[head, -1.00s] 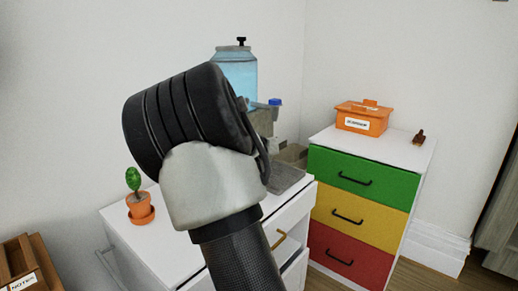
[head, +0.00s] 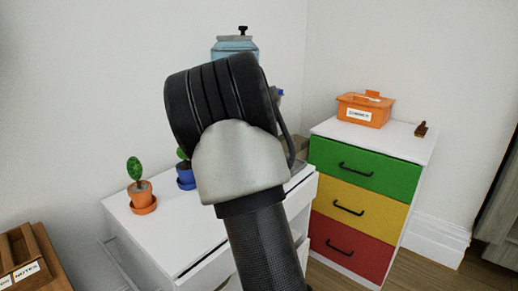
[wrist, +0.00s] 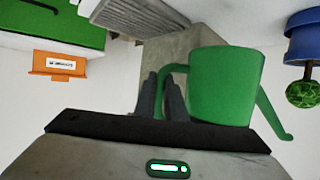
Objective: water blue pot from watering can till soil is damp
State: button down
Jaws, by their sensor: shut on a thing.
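The green watering can (wrist: 225,88) shows in the wrist view, which is upside down. My gripper (wrist: 160,95) is shut on its handle, and its spout (wrist: 272,115) points to the picture's right, toward the side of the blue pot. The blue pot (head: 186,177), with a green plant, stands on a blue saucer on the white cabinet, partly hidden by my arm in the head view. It also shows at the upper right of the wrist view (wrist: 306,40), apart from the spout. Its soil cannot be made out. In the head view my arm hides the gripper and can.
An orange pot (head: 140,195) with a plant stands left of the blue pot on the white cabinet (head: 160,230). A blue-tinted water container (head: 235,47) is behind my arm. A colored drawer unit (head: 356,172) bearing an orange box (head: 365,110) stands right.

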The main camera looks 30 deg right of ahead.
jog(key=shift+r+p, duration=0.95)
jog(key=shift+r, duration=1.25)
